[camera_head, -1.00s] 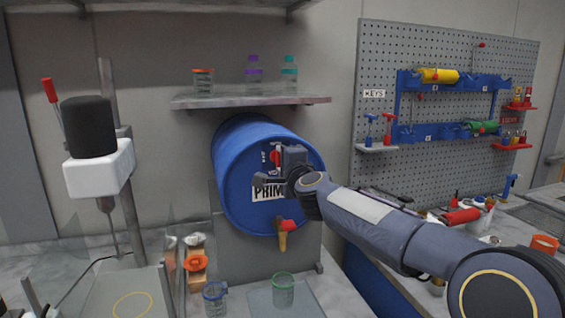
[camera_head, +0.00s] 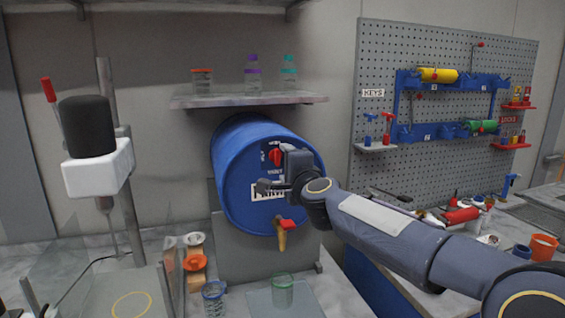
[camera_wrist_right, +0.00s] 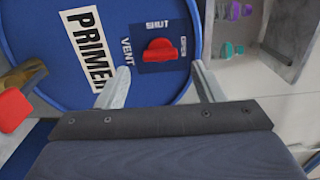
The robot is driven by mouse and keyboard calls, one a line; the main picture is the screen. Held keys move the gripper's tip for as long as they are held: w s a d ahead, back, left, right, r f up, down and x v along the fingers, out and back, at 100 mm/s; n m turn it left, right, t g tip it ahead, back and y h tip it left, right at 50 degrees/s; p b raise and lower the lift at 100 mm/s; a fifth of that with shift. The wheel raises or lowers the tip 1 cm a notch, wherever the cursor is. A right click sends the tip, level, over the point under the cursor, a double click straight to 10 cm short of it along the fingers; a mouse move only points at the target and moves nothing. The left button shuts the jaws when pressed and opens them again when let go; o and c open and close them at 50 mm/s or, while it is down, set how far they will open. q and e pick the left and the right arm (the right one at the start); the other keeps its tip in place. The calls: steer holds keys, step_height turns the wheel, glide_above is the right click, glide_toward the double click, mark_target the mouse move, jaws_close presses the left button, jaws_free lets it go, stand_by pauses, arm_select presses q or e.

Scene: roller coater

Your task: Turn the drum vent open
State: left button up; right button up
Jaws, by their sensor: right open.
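The blue drum (camera_head: 236,165) lies on its side on a stand, its round end facing me, with a PRIMER label. A red vent knob (camera_head: 275,157) sits on a dark plate near the top of that end. In the right wrist view, the red knob (camera_wrist_right: 160,54) lies between and just beyond my two fingers, with VENT and SHUT lettering around it. My right gripper (camera_head: 270,171) is open in front of the drum end; contact with the knob cannot be made out. A tap with a red handle (camera_head: 286,226) hangs below. My left gripper is not in view.
A shelf (camera_head: 250,100) with several small bottles is above the drum. A green-rimmed cup (camera_head: 283,291) stands below the tap. A mixer (camera_head: 98,165) stands at left. A pegboard (camera_head: 440,60) and a cluttered bench are at right.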

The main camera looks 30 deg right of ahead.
steer(key=v, duration=0.4)
steer(key=shift+s, duration=0.2)
steer(key=s+a+f+n+g+y, duration=0.3)
steer(key=s+a+f+n+y, duration=0.5)
steer(key=s+a+f+n, duration=0.25)
steer(key=s+a+f+n+g, duration=0.2)
steer(key=s+f+n+g, duration=0.2)
steer(key=s+f, duration=0.4)
steer(key=s+a+f+n+g, duration=0.3)
steer(key=s+f+n+g, duration=0.1)
steer(key=s+f, duration=0.5)
steer(key=shift+s+f+n+g, duration=0.3)
steer(key=shift+s+n+g, duration=0.1)
steer(key=shift+s, duration=0.5)
